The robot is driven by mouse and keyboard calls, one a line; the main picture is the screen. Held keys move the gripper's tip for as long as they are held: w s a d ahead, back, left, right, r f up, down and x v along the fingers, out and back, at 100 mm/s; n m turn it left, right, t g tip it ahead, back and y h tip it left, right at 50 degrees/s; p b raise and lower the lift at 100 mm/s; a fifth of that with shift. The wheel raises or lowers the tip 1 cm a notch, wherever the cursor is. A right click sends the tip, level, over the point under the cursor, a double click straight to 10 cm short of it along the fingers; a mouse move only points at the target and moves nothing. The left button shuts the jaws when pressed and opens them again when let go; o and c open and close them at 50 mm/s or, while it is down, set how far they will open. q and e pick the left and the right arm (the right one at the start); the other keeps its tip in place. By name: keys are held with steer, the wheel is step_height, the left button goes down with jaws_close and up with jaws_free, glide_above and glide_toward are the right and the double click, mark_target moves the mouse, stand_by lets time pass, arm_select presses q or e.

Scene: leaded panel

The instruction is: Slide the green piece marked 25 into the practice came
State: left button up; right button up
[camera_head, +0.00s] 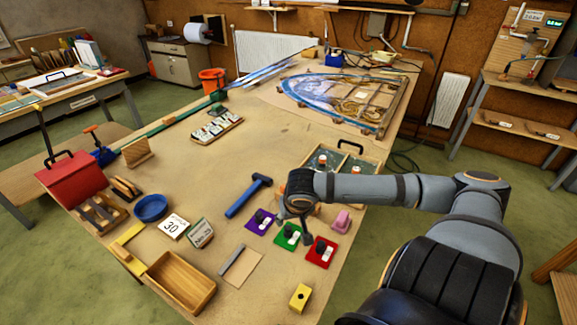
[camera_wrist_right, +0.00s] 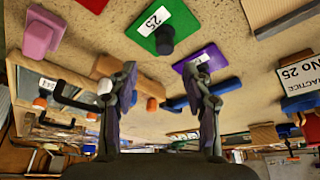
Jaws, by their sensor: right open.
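The green piece (camera_head: 286,239) lies flat on the workbench, between a purple piece and a red piece. It has a dark knob and a white label that reads 25 in the right wrist view (camera_wrist_right: 180,22). My right gripper (camera_head: 294,224) is just above and behind the green piece, fingers open and empty; the wrist view shows both fingers apart (camera_wrist_right: 161,80). The practice came appears to be the grey strip on the pale board (camera_head: 240,266), left of the green piece. A sign reading Practice No 25 (camera_head: 200,233) stands beyond it. My left gripper is out of view.
The purple piece (camera_head: 260,222) and red piece (camera_head: 322,252) flank the green one closely. A pink block (camera_head: 342,221), blue hammer (camera_head: 247,196) and yellow block (camera_head: 299,297) lie around them. A wooden tray (camera_head: 206,295) stands left of the came. Bare bench lies between green piece and came.

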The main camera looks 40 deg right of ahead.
mark_target(288, 229)
steer(key=f+b, duration=0.2)
steer(key=b, duration=0.1)
steer(key=shift+s+a+f, duration=0.15)
steer(key=shift+a+f, duration=0.05)
steer(key=shift+a, duration=0.1)
steer(key=shift+w+a+f+b, duration=0.15)
steer(key=shift+f+b, duration=0.15)
steer(key=shift+f, duration=0.2)
steer(key=shift+w+d+f+b, duration=0.15)
steer(key=shift+f+b, duration=0.15)
steer(key=shift+f, duration=0.2)
steer(key=shift+w+d+f, duration=0.1)
steer(key=shift+w+f, duration=0.15)
steer(key=shift+f, duration=0.15)
steer(key=shift+r, duration=0.1)
steer(key=shift+s, duration=0.1)
steer(key=shift+c, duration=0.9)
jaws_close()
